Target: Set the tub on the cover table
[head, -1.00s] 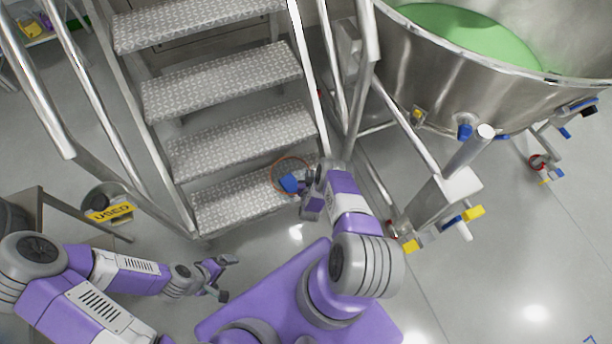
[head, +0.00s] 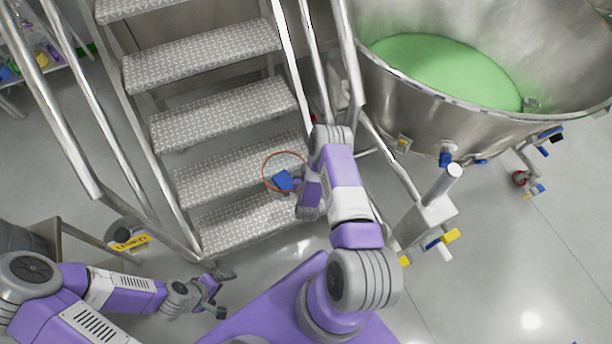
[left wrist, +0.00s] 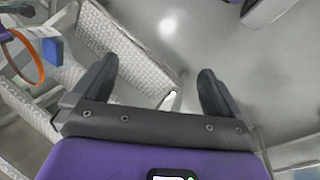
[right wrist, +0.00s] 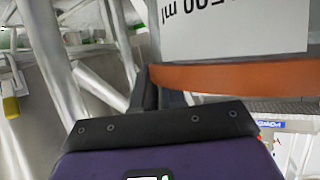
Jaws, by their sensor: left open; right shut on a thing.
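A tub with an orange rim (head: 265,162) is held by my right gripper (head: 298,186) in front of the stair treads. A blue piece (head: 283,180) shows at the tub; I cannot tell how it is attached. In the right wrist view the orange band (right wrist: 235,76) crosses at the fingers, with a white lettered label (right wrist: 235,28) above it. The left wrist view also shows the orange rim (left wrist: 36,60) and blue piece (left wrist: 52,50). My left gripper (head: 218,291) is open and empty, low at left. I cannot tell which surface is the cover table.
Metal stairs (head: 222,107) with rails stand ahead. A large steel vessel (head: 450,117) with green contents (head: 445,70) is at right, with fittings jutting out. A grey table (head: 75,235) is at lower left, near a yellow tag (head: 130,243). Bare floor lies at far right.

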